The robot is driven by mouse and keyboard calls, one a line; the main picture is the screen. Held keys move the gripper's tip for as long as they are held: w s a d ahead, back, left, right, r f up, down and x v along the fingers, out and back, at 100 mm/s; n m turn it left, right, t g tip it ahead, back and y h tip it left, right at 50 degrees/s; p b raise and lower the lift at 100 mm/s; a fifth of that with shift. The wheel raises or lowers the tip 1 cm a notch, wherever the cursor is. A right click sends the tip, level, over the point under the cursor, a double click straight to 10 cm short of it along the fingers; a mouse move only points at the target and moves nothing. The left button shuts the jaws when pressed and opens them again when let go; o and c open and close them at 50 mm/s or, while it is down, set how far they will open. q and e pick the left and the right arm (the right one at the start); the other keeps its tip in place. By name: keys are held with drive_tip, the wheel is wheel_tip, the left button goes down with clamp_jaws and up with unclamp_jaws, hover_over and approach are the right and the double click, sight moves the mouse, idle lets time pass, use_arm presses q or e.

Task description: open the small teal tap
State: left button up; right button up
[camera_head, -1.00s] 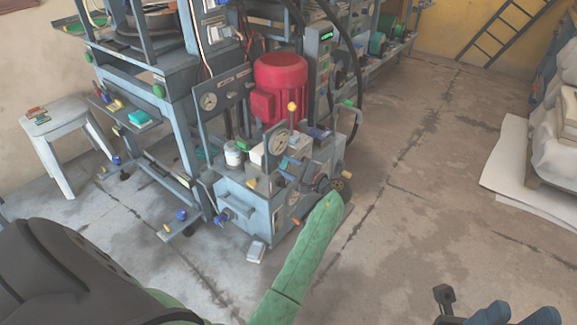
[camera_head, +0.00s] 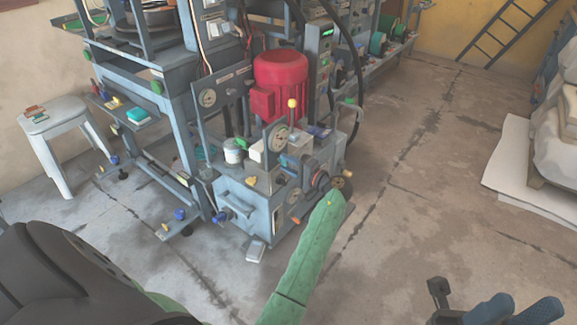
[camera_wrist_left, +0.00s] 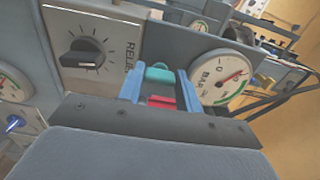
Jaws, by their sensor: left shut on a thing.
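A red bar (camera_wrist_left: 162,102) lies between the fingers, closer to the wrist. In the head view my green left arm reaches to the front right of the blue-grey press unit (camera_head: 236,198); the arm hides the left fingers and the tap there. My right gripper (camera_head: 516,311) is at the bottom right, its two blue fingers apart and nothing seen between them.
A black knob (camera_wrist_left: 84,52) and a round gauge (camera_wrist_left: 221,77) flank the tap closely. The red motor (camera_head: 281,82) stands behind. The floor (camera_head: 430,190) to the right is clear.

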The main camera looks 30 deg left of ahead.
use_arm(q)
drive_tip(key=shift+f, duration=0.1)
idle(0.3)
drive_tip(key=o, duration=1)
